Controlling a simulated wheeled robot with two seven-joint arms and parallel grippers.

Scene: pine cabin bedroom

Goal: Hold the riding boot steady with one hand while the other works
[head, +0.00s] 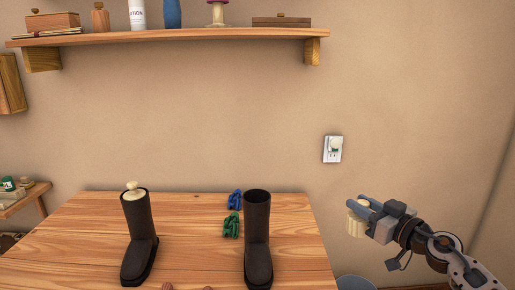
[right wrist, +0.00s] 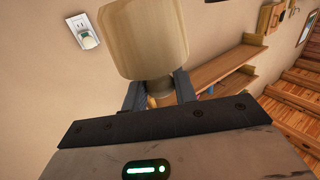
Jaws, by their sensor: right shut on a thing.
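Two dark brown riding boots stand upright on the wooden table in the head view. The left boot (head: 139,238) has a cream boot tree (head: 133,189) in its shaft, with the knob showing on top. The right boot (head: 257,240) has an open, empty-looking top. My right gripper (head: 369,207) is in the air right of the table, apart from both boots. It is shut on a second cream boot tree (head: 356,222). In the right wrist view the tree's wide block (right wrist: 145,38) extends beyond the fingers, which grip its narrow neck. My left gripper is not in view.
Blue (head: 235,199) and green (head: 231,225) looped items lie on the table (head: 190,217) between the boots. Partly cut-off pinkish things show at the bottom edge. A grey round bin-like thing (head: 355,283) is below my right gripper.

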